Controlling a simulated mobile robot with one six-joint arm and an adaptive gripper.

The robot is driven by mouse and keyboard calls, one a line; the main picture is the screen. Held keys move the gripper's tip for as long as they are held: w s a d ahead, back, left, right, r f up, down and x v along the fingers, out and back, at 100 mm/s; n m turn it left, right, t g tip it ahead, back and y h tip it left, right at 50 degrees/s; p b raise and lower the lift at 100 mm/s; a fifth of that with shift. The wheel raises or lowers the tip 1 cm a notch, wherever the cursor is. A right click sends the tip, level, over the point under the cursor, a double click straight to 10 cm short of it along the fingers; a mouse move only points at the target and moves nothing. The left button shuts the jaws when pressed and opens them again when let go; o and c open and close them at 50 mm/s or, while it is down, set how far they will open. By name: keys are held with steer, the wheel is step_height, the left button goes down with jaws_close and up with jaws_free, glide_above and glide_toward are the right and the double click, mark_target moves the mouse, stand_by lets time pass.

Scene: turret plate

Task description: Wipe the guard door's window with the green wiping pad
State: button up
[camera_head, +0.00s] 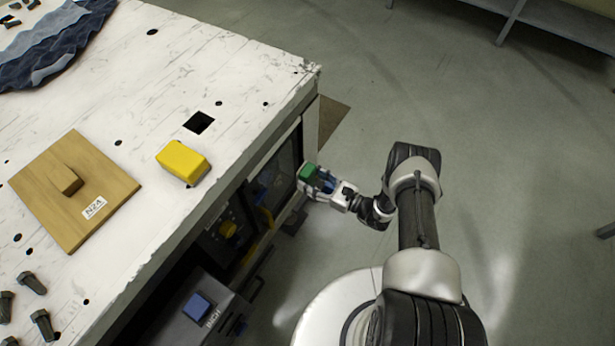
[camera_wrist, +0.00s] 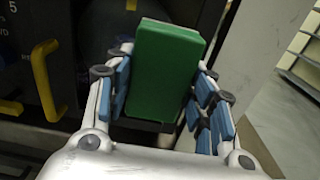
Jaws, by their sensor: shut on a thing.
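The green wiping pad (camera_wrist: 165,70) is a green block held between the blue-lined fingers of my gripper (camera_wrist: 160,105). In the head view the pad (camera_head: 308,172) shows at the tip of my gripper (camera_head: 318,182), beside the front face of the white bench. The guard door's window (camera_head: 283,165) is a dark pane in that front face, just left of the gripper. In the wrist view dark panelling lies behind the pad. I cannot tell whether the pad touches the window.
A yellow handle (camera_wrist: 45,80) stands out left of the pad. On the scratched white top (camera_head: 235,60) are a yellow block (camera_head: 183,160), a wooden plate (camera_head: 110,205) and several bolts. A grey box with a blue button (camera_head: 197,307) stands low in front.

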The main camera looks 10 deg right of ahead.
steer(key=shift+v, duration=1.55)
steer(key=shift+a, duration=0.1)
